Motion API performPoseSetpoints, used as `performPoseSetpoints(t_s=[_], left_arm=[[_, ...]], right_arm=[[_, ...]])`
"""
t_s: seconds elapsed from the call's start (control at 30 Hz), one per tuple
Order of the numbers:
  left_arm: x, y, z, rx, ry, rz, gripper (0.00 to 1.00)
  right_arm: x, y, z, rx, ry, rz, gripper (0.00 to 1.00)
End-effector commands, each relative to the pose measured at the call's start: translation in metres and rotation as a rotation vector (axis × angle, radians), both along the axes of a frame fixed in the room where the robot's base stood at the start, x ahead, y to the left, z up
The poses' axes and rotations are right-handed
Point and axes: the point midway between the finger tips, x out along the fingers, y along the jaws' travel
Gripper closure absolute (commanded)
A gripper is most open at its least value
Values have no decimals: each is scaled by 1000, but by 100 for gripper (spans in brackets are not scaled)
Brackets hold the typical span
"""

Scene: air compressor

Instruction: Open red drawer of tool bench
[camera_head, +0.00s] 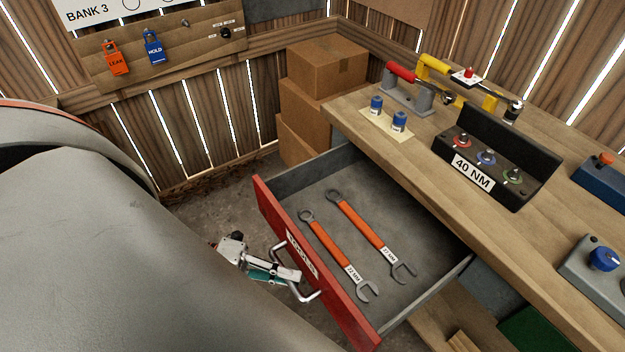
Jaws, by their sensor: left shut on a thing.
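The red drawer (345,312) of the tool bench (415,165) is pulled well out, and its grey inside shows. Two orange-handled wrenches, a left one (331,247) and a right one (361,224), lie on the drawer floor. A silver bar handle (307,292) sits on the drawer's red front. My left gripper (290,274) is at this handle, outside the drawer front, and is shut on it. My right gripper is not in view.
On the bench top are a black box (505,165) labelled 40 NM, blue-capped items (399,122), and red- and yellow-handled tools (402,72). Cardboard boxes (325,65) are stacked beyond the drawer. Orange (116,62) and blue (153,48) locks hang on a wall board.

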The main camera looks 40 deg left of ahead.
Motion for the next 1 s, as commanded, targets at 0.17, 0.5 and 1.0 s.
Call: performPoseSetpoints(t_s=[0.17,0.5,1.0], left_arm=[[-30,11,0,1,3,-1,100],[-51,19,0,-1,0,-1,100],[-52,19,0,-1,0,0,71]], right_arm=[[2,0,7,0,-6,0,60],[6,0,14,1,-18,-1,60],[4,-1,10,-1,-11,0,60]])
